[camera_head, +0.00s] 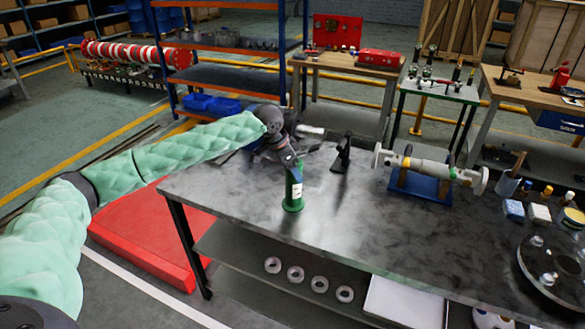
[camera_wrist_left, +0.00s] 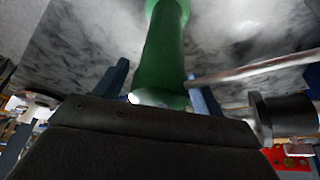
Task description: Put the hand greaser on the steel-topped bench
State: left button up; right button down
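The hand greaser (camera_head: 293,192) is a green cylinder with a pale label. It stands upright on the dark steel-topped bench (camera_head: 255,205), near its front left part. My left gripper (camera_head: 290,158) is at its upper end, pointing down. In the left wrist view the green body (camera_wrist_left: 163,55) runs between the two blue fingers (camera_wrist_left: 158,80). A gap shows between the left finger and the body; the right finger is close beside it, and contact there is unclear. The fingers look open. A thin rod (camera_wrist_left: 250,69) extends right from near the greaser. My right gripper is out of view.
A black stand (camera_head: 342,155) is right of the greaser. Further right are a grey pump-like assembly on a blue cradle (camera_head: 420,188), small boxes (camera_head: 514,210) and a round flanged part (camera_head: 553,262). Bare bench top lies in front. A red platform (camera_head: 150,235) is left below.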

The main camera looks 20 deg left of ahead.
pick_arm(q)
jog(key=shift+o, duration=0.4)
jog(key=shift+r, duration=0.2)
jog(key=b+v, duration=0.2)
jog(key=v, duration=0.9)
jog(key=shift+s+a+r+b, duration=0.15)
jog(key=shift+s+r+b, duration=0.05)
jog(key=shift+r+b, duration=0.15)
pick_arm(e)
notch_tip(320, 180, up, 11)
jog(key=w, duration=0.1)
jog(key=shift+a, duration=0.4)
pick_arm(q)
jog(key=shift+f, duration=0.1)
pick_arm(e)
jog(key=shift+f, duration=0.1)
